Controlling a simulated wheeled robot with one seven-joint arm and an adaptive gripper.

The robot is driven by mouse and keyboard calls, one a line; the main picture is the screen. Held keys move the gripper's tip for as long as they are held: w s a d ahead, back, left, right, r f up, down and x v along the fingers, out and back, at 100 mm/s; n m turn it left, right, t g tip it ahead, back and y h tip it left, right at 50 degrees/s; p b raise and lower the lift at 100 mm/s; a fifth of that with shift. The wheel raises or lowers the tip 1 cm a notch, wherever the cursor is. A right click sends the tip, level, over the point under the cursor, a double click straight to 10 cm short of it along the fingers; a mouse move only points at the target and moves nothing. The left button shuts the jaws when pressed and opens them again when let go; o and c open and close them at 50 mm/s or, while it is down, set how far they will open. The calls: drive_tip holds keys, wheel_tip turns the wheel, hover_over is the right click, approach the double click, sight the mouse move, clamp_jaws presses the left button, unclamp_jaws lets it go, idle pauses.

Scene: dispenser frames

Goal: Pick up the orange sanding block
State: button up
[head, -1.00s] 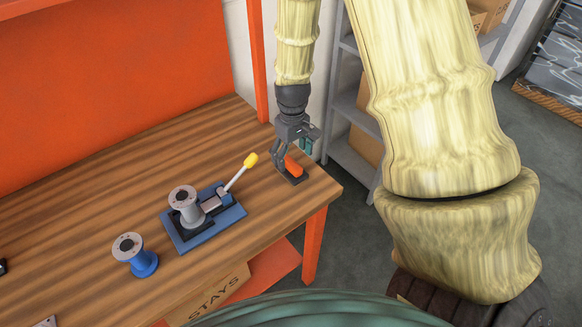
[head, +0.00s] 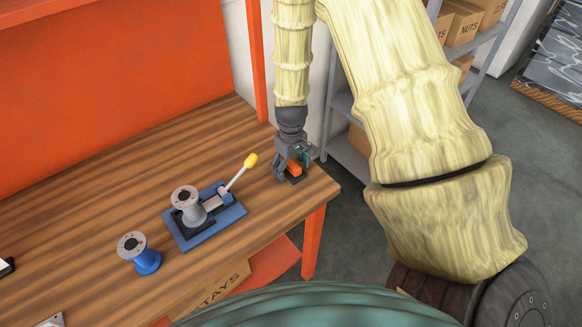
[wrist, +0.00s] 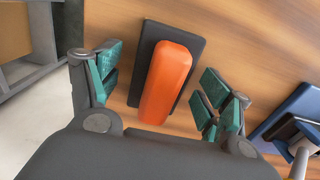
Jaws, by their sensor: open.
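The orange sanding block (head: 295,168) sits at the right end of the wooden workbench, on a dark base or pad. In the wrist view the orange block (wrist: 167,82) is long and rounded, on a flat dark pad (wrist: 196,47). My gripper (head: 291,172) is down over it, pointing at the bench. In the wrist view my gripper (wrist: 160,90) is open, with one green-padded finger to the left of the block and one to the right. A gap shows on both sides. My gripper hides part of the block in the head view.
A blue fixture (head: 206,231) with a grey spool and a yellow-tipped lever stands left of the block; its edge shows in the wrist view (wrist: 297,108). A blue spool (head: 147,262) stands further left. Grey shelving (head: 345,150) stands behind the bench's right end.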

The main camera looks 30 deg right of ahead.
drive_tip(key=c, duration=1.2)
drive_tip(key=shift+r, duration=0.15)
drive_tip(key=shift+r+b, duration=0.65)
drive_tip(key=shift+r, duration=0.3)
drive_tip(key=s+a+r+b, duration=0.1)
drive_tip(key=s+a, duration=0.1)
drive_tip(key=s, duration=0.2)
drive_tip(key=s+a+r+b, duration=0.1)
drive_tip(key=s+a+b, duration=0.1)
drive_tip(key=s, duration=0.3)
drive_tip(key=s+a+b, duration=0.1)
drive_tip(key=s+a, duration=0.3)
drive_tip(key=s, duration=0.1)
drive_tip(key=shift+r+b, duration=0.4)
